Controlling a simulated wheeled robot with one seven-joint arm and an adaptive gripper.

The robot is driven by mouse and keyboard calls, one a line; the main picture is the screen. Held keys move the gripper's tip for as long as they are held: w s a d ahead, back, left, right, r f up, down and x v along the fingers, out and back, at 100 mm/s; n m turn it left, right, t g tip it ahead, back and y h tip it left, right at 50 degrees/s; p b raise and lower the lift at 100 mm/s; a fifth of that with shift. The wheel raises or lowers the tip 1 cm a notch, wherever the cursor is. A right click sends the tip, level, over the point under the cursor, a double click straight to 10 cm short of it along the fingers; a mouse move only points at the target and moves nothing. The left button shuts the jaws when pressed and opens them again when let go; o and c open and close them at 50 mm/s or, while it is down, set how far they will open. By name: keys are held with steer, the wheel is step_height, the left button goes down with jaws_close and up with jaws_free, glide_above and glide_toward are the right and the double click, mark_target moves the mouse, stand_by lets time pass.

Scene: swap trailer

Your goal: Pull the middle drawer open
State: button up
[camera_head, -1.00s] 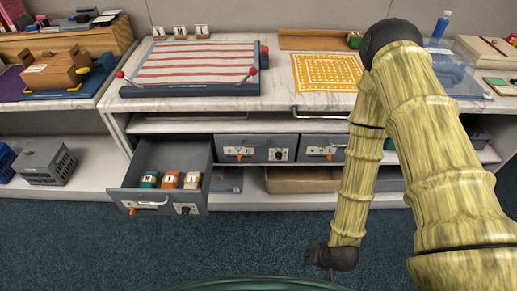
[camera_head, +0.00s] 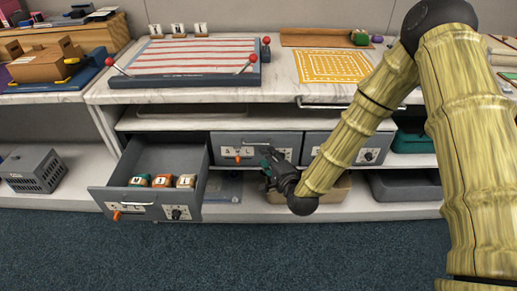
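The middle drawer (camera_head: 228,139) is a grey-fronted drawer under the white counter, and it is shut. Its front carries an orange knob or latch, a pale handle and a dark dial on white plates. My gripper (camera_head: 269,165) is in front of the lower right part of this drawer, near the dial, and hides part of the front's lower edge. The gripper is small and dark here. I cannot tell whether its fingers are apart or whether it touches the drawer.
The left drawer (camera_head: 148,206) stands open with three lettered blocks (camera_head: 163,181) inside. The right drawer (camera_head: 372,156) is shut, partly behind my arm. Below are a tan bin (camera_head: 333,194) and a dark grey tray (camera_head: 405,187). The blue floor in front is clear.

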steer(key=x, duration=0.9)
steer(key=shift+b, duration=0.35)
steer(key=shift+w+f, duration=0.1)
steer(key=shift+w, duration=0.05)
jaws_close()
